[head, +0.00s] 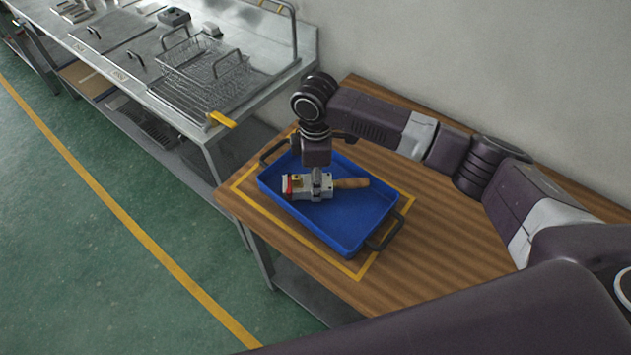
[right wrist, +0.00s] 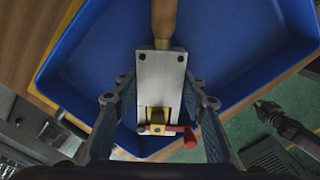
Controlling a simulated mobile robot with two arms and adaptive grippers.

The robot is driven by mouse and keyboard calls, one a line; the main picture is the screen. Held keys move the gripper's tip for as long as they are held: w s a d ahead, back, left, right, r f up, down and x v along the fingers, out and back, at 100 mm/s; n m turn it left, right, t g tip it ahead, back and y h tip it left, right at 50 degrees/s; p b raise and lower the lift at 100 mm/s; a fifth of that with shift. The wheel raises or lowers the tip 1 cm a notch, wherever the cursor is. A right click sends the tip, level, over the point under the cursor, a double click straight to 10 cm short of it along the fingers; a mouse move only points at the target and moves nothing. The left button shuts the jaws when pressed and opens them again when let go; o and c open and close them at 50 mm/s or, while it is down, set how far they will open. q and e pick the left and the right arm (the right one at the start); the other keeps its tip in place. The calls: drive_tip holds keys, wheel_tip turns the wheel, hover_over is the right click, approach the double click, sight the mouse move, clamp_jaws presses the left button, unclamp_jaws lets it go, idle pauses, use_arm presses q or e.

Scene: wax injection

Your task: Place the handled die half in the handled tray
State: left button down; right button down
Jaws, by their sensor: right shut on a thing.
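The handled die half is a grey metal block (head: 313,188) with a wooden handle (head: 351,183) pointing right and a red part at its left end. It also shows in the right wrist view (right wrist: 160,82), handle upward. My right gripper (head: 317,182) comes down from above and is shut on the block, a finger on each side in the right wrist view (right wrist: 158,115). The die half is inside the outline of the blue handled tray (head: 345,238); I cannot tell whether it touches the floor. My left gripper (right wrist: 268,110) shows small and dark at the right of the right wrist view.
The tray stands on a wooden table (head: 455,225) within a yellow taped outline (head: 361,266). A steel bench (head: 135,62) with wire baskets (head: 205,80) stands at the upper left. A wall is behind the table. The green floor at the left is clear.

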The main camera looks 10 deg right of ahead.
drive_tip(key=shift+w+f, duration=0.1)
drive_tip(key=shift+f, duration=0.35)
drive_tip(key=c, duration=1.2)
unclamp_jaws()
drive_tip(key=shift+f, duration=0.15)
wheel_tip(320, 180, up, 12)
drive_tip(key=shift+r+b, duration=0.15)
drive_tip(key=shift+b, duration=0.7)
